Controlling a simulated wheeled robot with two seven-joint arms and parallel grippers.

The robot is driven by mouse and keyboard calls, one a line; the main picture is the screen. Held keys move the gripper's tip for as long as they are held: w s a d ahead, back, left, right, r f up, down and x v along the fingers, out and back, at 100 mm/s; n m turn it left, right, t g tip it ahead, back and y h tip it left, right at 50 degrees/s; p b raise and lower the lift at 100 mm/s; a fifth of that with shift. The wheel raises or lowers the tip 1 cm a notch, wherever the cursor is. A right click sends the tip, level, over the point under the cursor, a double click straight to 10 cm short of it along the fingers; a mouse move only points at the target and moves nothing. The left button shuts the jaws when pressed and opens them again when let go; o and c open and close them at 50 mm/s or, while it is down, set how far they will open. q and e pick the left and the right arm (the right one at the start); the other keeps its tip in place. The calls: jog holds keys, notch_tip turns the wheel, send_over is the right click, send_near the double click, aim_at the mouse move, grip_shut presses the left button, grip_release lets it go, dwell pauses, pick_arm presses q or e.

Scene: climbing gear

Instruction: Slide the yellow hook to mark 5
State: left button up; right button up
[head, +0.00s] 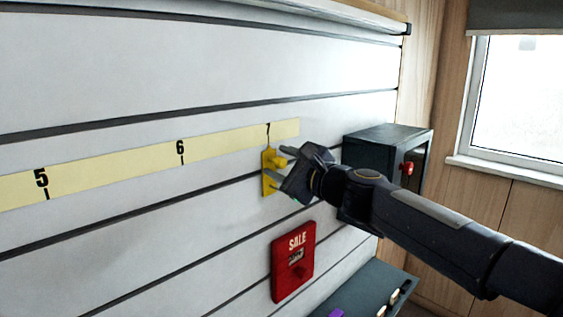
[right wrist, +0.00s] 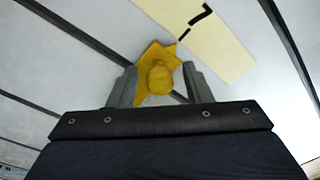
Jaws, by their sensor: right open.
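The yellow hook (head: 268,174) hangs on the slatted wall with its top under mark 7 of the pale yellow strip (head: 215,143). In the right wrist view the hook's round yellow knob (right wrist: 160,79) sits between my two grey fingers. My right gripper (head: 280,166) is open around the knob; whether a finger touches it I cannot tell. Mark 5 (head: 42,180) is at the far left of the strip and mark 6 (head: 180,148) lies between. Number 7 also shows in the right wrist view (right wrist: 201,17). My left gripper is not in view.
A red SALE box (head: 293,262) is on the wall below the hook. A dark cabinet (head: 385,150) with a red knob stands right of it, behind my arm. A dark shelf (head: 365,290) with small items is at the lower right. The wall left of the hook is clear.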

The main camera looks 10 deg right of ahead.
jog(key=shift+w, duration=0.1)
grip_shut()
jog(key=shift+a, duration=0.15)
